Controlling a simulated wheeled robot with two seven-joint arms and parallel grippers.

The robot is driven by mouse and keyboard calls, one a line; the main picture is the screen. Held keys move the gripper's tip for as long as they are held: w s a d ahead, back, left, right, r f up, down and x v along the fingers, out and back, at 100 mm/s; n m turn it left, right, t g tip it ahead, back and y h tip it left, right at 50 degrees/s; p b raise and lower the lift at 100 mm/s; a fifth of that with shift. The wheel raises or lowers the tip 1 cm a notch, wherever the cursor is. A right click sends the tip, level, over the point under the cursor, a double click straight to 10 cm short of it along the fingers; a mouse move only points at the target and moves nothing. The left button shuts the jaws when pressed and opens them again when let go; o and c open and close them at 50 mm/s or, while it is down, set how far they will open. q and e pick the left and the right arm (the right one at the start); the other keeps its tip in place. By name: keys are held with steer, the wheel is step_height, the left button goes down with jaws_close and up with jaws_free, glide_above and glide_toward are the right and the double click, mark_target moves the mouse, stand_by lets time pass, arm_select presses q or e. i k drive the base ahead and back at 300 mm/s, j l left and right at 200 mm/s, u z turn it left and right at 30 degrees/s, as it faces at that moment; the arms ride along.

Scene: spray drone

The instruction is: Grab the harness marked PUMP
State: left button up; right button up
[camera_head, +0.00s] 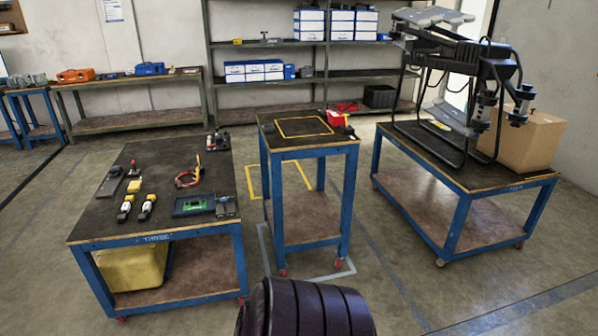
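A red cable loop (187,179), which looks like a harness, lies on the dark top of the left table (150,240). A thin upright piece with a yellow end stands beside it. No PUMP marking can be read at this distance, so I cannot tell whether this loop carries it. Two small yellow-and-black connector-like parts (126,208) and (147,207) lie nearer the table's front. A green-screened device (193,205) lies to their right. Neither of my grippers is in view.
A narrow middle table (305,150) has a yellow-outlined square and a red bin (335,118). The right table (440,160) bears a large drone (450,65) and a cardboard box (532,138). Shelves with blue-and-white boxes (254,72) stand behind. Floor shows between the tables.

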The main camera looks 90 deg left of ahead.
mark_target(143, 218)
steer(key=u, duration=3.85)
steer(key=i+j+z, duration=0.1)
steer(key=i, duration=0.25)
steer(key=i+j, duration=0.35)
steer(key=z, duration=0.05)
